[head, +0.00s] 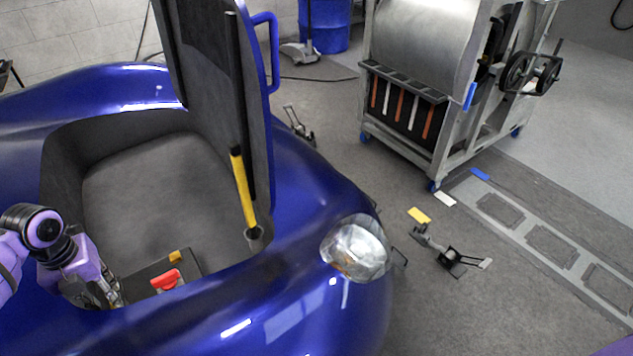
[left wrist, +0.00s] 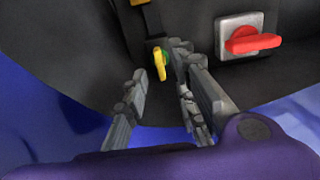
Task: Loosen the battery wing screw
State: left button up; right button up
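A small yellow wing screw (left wrist: 158,65) with a green part beside it sits on the dark battery area in the left wrist view. My left gripper (left wrist: 161,78) is open, with its two fingers on either side of the screw's line. I cannot tell whether a finger touches it. In the head view my left gripper (head: 112,294) is low inside the blue car's open front compartment, left of the red switch (head: 166,279). The wing screw cannot be made out there. My right gripper is not in view.
The red switch on its grey plate (left wrist: 228,48) is close to the right finger. A raised lid (head: 215,90) and a yellow-and-black strut (head: 243,190) stand at the compartment's right. A metal cart (head: 410,150) stands beyond on the floor.

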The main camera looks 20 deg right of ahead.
pick_arm(q)
jog(key=shift+f, duration=1.4)
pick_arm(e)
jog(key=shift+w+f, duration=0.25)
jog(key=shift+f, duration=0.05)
pick_arm(q)
grip_shut()
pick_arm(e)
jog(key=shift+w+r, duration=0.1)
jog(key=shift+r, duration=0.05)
